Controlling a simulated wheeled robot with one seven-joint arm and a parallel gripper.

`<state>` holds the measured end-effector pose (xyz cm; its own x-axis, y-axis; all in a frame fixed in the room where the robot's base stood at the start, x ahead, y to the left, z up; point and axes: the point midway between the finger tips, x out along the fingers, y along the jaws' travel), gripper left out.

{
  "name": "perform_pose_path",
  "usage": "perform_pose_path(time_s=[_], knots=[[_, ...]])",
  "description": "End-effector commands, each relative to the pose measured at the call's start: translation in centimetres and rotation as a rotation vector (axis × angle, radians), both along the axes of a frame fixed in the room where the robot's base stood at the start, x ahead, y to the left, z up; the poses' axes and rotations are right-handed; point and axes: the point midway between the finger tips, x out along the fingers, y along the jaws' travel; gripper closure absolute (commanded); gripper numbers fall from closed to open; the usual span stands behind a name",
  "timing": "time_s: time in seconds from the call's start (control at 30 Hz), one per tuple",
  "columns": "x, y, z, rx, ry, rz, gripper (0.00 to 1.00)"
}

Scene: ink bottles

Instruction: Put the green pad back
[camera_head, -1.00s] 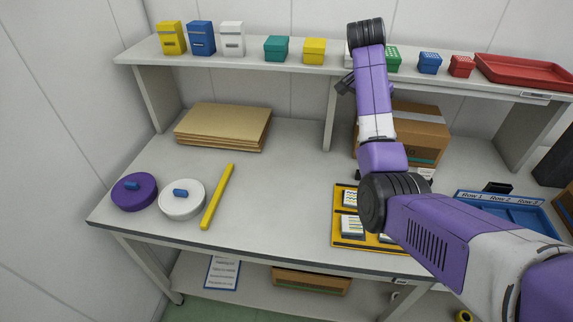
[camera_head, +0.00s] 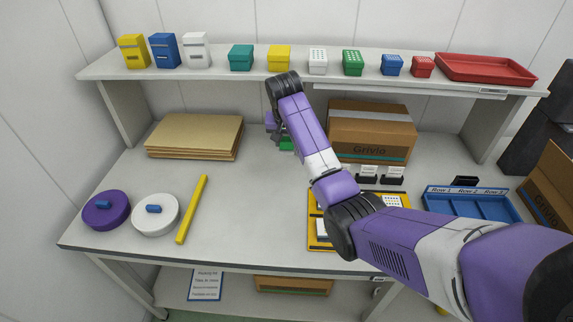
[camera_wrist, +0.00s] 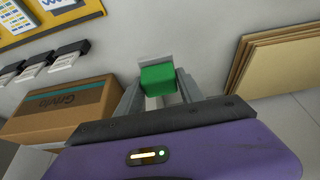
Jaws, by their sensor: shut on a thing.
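My gripper (camera_wrist: 158,88) is shut on a green block-shaped thing, which I take to be the green pad (camera_wrist: 158,78). A pale grey part shows at its far end in the wrist view. In the head view only a bit of the green pad (camera_head: 286,143) shows below my gripper (camera_head: 276,127), left of the carton. The pad appears to be held above the table, but how high I cannot tell. My arm hides part of the yellow tray (camera_head: 320,242).
The carton (camera_head: 370,135) stands right of my gripper and a stack of brown boards (camera_head: 195,137) lies left. Above is a shelf (camera_head: 220,72) with several boxes and a red tray (camera_head: 485,68). A blue sectioned tray (camera_head: 470,205) is at right. The table's middle is clear.

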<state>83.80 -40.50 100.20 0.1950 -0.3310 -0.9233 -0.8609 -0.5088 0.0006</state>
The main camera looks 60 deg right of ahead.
Motion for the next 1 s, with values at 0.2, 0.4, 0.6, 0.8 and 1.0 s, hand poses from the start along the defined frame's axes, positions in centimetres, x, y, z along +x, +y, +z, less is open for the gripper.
perform_pose_path(time_s=[0.2, 0.4, 0.6, 0.8, 1.0], knots=[[-0.1, 0.0, -4.8, 0.002, 0.003, -0.001, 0.88], [0.0, 0.0, -6.6, 0.001, 0.000, -0.001, 0.88], [-0.1, 0.0, -9.1, 0.002, 0.003, -0.002, 0.88], [0.0, 0.0, -10.9, 0.000, 0.000, -0.001, 0.88], [0.0, 0.0, -10.9, 0.000, -0.001, -0.002, 0.88]])
